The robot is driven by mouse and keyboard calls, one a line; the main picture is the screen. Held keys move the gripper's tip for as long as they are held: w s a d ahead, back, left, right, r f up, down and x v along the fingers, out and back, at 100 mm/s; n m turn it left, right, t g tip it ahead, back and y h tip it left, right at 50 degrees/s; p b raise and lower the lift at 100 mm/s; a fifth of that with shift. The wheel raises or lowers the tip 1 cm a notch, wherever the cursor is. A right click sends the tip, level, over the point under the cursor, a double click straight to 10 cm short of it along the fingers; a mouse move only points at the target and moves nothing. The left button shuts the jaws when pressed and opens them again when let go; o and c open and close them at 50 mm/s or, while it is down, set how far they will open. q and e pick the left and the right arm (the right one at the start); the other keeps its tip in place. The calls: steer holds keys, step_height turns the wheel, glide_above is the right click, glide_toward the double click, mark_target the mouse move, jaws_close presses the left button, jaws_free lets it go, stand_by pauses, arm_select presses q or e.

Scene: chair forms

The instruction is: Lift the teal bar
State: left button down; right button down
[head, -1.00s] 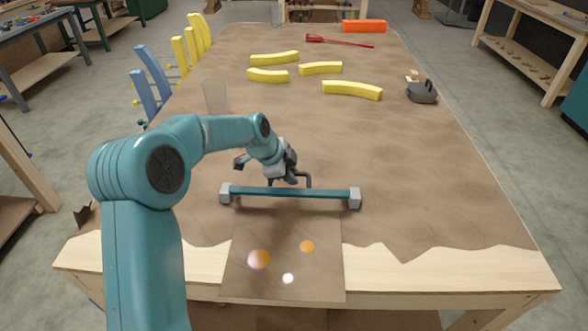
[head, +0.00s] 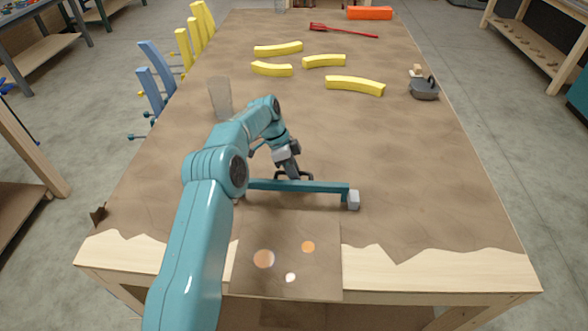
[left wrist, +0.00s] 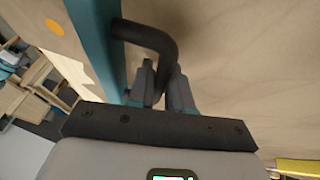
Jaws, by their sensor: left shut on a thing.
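The teal bar (head: 315,187) lies crosswise near the front of the table, with a grey block at its right end (head: 353,199). My arm hides its left end. A dark bent handle (left wrist: 155,38) is on the bar's side; the bar (left wrist: 95,40) runs past it in the left wrist view. My left gripper (head: 291,173) is at the bar's far side, shut on the handle. In the left wrist view its fingers (left wrist: 162,85) close around the handle's dark rod. I cannot tell whether the bar is clear of the table. My right gripper is not in view.
A brown panel with orange and white spots (head: 289,277) is at the front edge. Several yellow curved pieces (head: 355,85), a dark grey tool (head: 424,91), a red tool (head: 343,31) and an orange block (head: 369,13) lie farther back. A translucent upright piece (head: 220,97) stands at left.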

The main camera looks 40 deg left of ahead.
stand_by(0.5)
arm_select(q)
steer(key=c, duration=1.1)
jaws_free()
